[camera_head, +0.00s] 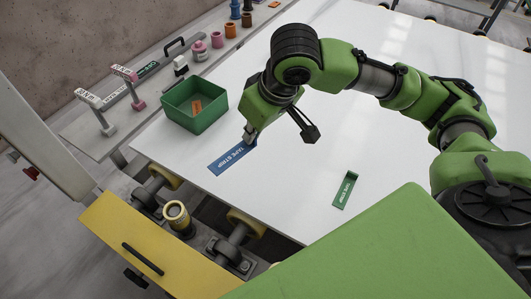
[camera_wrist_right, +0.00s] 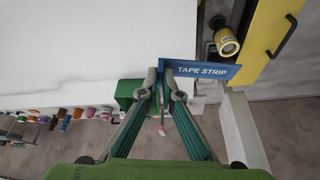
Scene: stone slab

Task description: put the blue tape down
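The blue tape strip (camera_head: 232,158), lettered TAPE STRIP, shows near the left edge of the white slab (camera_head: 300,190). In the right wrist view the blue tape strip (camera_wrist_right: 205,71) reaches out from the fingertips to the right. My right gripper (camera_head: 249,135) is shut on its upturned end; the fingertips (camera_wrist_right: 161,78) lie on either side of that end. I cannot tell whether the strip touches the slab or hangs just above it. My left gripper is not in view.
A green bin (camera_head: 194,118) with an orange piece (camera_head: 196,106) inside stands left of the gripper. A green tape strip (camera_head: 345,190) lies on the slab to the right. A side bench (camera_head: 88,133) holds tools and several coloured containers. A yellow drawer front (camera_head: 130,245) is below.

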